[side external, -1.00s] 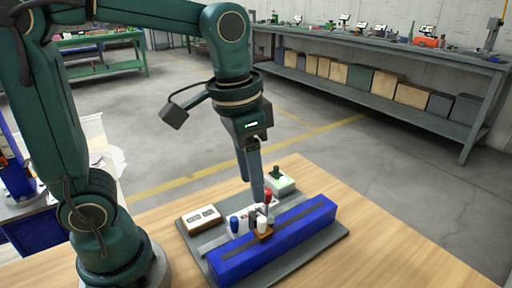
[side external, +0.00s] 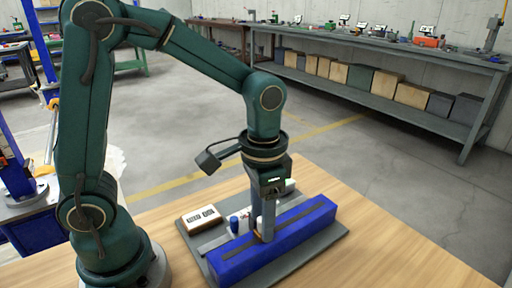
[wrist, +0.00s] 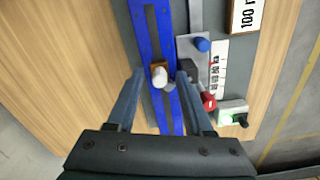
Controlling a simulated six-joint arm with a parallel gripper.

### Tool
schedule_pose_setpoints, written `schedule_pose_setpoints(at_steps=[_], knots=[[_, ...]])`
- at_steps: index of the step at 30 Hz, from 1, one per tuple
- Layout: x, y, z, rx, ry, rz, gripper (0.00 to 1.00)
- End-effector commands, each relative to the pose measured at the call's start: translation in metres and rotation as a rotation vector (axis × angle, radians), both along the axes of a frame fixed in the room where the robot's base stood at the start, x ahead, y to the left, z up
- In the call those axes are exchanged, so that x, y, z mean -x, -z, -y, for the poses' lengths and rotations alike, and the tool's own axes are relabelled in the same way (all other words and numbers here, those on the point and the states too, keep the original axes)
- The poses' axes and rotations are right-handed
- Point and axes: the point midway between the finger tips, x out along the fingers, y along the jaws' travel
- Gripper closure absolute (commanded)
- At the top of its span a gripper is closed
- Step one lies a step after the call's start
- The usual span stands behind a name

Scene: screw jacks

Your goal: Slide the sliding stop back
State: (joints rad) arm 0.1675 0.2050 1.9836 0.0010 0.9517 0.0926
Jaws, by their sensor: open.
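The sliding stop (wrist: 157,65), a small brown block with a white knob (wrist: 160,77), sits on the slotted blue rail (wrist: 149,35). In the side view my gripper mostly hides the stop; a sliver of its white knob (side external: 259,222) shows. My gripper (wrist: 159,78) is open in the wrist view, with one finger on each side of the rail and the white knob between the fingertips. No finger clearly touches the knob. In the side view the gripper (side external: 267,239) is low over the blue rail (side external: 305,222).
Beside the rail are a blue-capped knob (wrist: 202,45), a red knob (wrist: 208,101) close to the right finger, and a box with a lit green button (wrist: 231,116). A display box (side external: 201,217) stands at the plate's left. The wooden tabletop (side external: 400,245) is clear on the right.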

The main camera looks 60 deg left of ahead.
Motion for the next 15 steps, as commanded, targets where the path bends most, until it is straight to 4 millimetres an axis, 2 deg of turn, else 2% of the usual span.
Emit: schedule_pose_setpoints(at_steps=[3, 4, 7, 8, 15], knots=[[0.0, -0.0001, 0.0, 0.0, 0.0, 0.0, 0.48], [0.0, -0.0001, 0.0, 0.0, 0.0, 0.0, 0.56], [0.0, -0.0002, 0.0, 0.0, 0.0, 0.0, 0.94], [0.0, -0.0002, -0.0001, 0.0, 0.0, 0.0, 1.0], [-0.0001, -0.0004, -0.0003, -0.001, 0.0, 0.0, 1.0]])
